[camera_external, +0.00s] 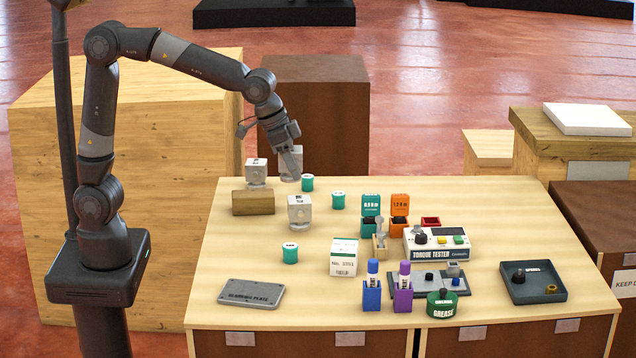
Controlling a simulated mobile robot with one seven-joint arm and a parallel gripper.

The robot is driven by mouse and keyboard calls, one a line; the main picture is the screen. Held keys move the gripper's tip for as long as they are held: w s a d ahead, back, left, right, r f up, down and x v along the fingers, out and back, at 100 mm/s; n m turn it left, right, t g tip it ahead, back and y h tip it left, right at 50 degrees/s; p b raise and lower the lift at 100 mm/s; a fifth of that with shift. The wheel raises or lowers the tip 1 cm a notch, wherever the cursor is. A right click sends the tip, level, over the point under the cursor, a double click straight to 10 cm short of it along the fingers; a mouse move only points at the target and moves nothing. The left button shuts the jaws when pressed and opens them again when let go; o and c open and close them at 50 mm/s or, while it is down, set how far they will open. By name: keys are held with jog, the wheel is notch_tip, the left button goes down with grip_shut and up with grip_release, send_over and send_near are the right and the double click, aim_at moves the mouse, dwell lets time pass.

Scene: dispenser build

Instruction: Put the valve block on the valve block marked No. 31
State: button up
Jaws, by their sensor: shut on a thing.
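Three pale grey valve blocks are at the left and back of the table. One valve block (256,171) stands at the back left behind a wooden block. Another valve block (300,211) stands in front of it to the right, with a dark mark on its top. My gripper (291,172) points down at the back edge of the table and is shut on the third valve block (298,158). The gripper partly hides this block, and I cannot tell whether it touches the table. The marks on the blocks are too small to read, so I cannot tell which is No. 31.
A wooden block (253,203) lies near the front valve block. Several teal cylinders, one of them (307,183) close to my gripper, stand around. A white box (343,257), a grey plate (251,293), a torque tester (436,244) and a dark tray (533,284) occupy other spots.

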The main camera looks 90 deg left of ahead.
jog(key=w+a+f, duration=0.2)
jog(key=shift+a, duration=0.4)
jog(key=shift+f, duration=2)
jog(key=shift+f, duration=0.1)
jog(key=o, duration=1.4)
